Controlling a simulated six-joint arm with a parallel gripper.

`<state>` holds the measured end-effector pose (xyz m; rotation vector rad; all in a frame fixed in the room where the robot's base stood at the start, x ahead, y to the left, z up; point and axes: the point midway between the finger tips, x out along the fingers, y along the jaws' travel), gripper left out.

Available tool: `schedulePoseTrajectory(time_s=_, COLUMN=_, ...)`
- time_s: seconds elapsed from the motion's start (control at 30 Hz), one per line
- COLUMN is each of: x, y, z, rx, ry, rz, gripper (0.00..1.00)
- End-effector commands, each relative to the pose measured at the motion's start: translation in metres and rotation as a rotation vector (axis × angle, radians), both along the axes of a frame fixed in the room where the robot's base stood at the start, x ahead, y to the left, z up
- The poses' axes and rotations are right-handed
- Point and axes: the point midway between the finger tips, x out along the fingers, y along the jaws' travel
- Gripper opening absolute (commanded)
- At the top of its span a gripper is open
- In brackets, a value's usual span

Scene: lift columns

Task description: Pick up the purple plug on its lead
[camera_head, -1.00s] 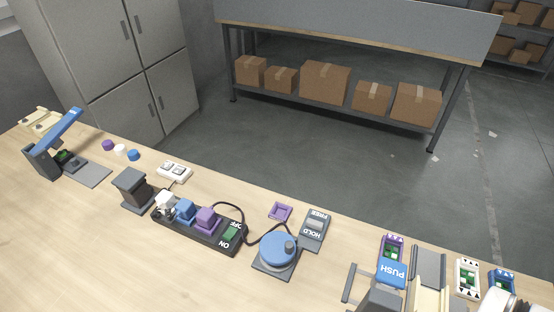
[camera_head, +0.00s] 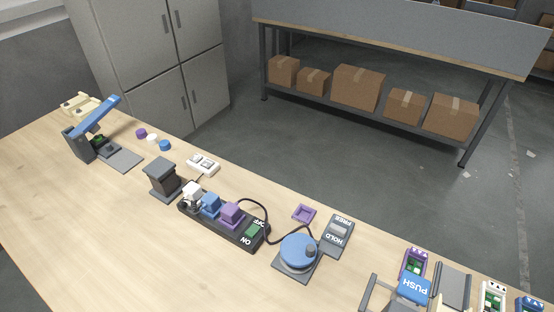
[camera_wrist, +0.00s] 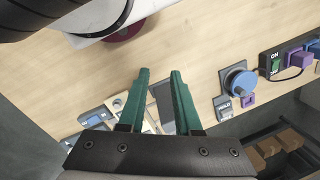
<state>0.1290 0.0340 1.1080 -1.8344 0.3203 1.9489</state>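The purple plug (camera_head: 231,212) sits in the dark power strip (camera_head: 217,232), beside a blue plug (camera_head: 209,203) and a white plug (camera_head: 192,194). A dark lead (camera_head: 268,212) loops from the plug area toward the round blue reel (camera_head: 298,251). In the wrist view the purple plug (camera_wrist: 297,59) shows at the right edge, beside the strip's green switch (camera_wrist: 275,66). My gripper (camera_wrist: 160,72) has two teal fingers, apart with nothing between them. It is over the bench, well away from the plug, and out of the head view.
A grey HOLD/FREE switch (camera_head: 336,236) and a purple square frame (camera_head: 304,213) are near the reel. A dark pedestal (camera_head: 163,179) stands left of the strip. A blue PUSH block (camera_head: 412,290) and small modules crowd the right. The bench's left front is clear.

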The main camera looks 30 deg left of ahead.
Motion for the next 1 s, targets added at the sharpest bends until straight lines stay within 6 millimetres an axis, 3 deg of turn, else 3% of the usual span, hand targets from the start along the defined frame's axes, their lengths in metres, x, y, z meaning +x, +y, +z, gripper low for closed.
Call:
schedulePoseTrajectory(time_s=0.03, x=0.0, y=0.0, z=0.0, rx=0.0, ry=0.0, rz=0.0, gripper=0.43)
schedulePoseTrajectory(time_s=0.27, x=0.0, y=0.0, z=0.0, rx=0.0, ry=0.0, rz=0.0, gripper=0.85)
schedulePoseTrajectory(time_s=0.53, x=0.001, y=0.0, z=0.001, rx=0.0, ry=0.0, rz=-0.002, gripper=0.85)
schedulePoseTrajectory(time_s=0.6, x=0.016, y=0.004, z=0.011, rx=-0.004, ry=0.007, rz=-0.026, gripper=0.85)
schedulePoseTrajectory(time_s=0.67, x=0.046, y=0.014, z=0.029, rx=-0.012, ry=0.021, rz=-0.084, gripper=0.85)
schedulePoseTrajectory(time_s=0.77, x=0.124, y=0.06, z=0.063, rx=-0.035, ry=0.051, rz=-0.247, gripper=0.85)
schedulePoseTrajectory(time_s=0.83, x=0.176, y=0.113, z=0.075, rx=-0.049, ry=0.068, rz=-0.386, gripper=0.85)
schedulePoseTrajectory(time_s=0.87, x=0.195, y=0.138, z=0.076, rx=-0.055, ry=0.073, rz=-0.447, gripper=0.85)
schedulePoseTrajectory(time_s=0.9, x=0.215, y=0.176, z=0.075, rx=-0.06, ry=0.081, rz=-0.53, gripper=0.85)
schedulePoseTrajectory(time_s=1.0, x=0.241, y=0.273, z=0.056, rx=-0.066, ry=0.097, rz=-0.73, gripper=0.85)
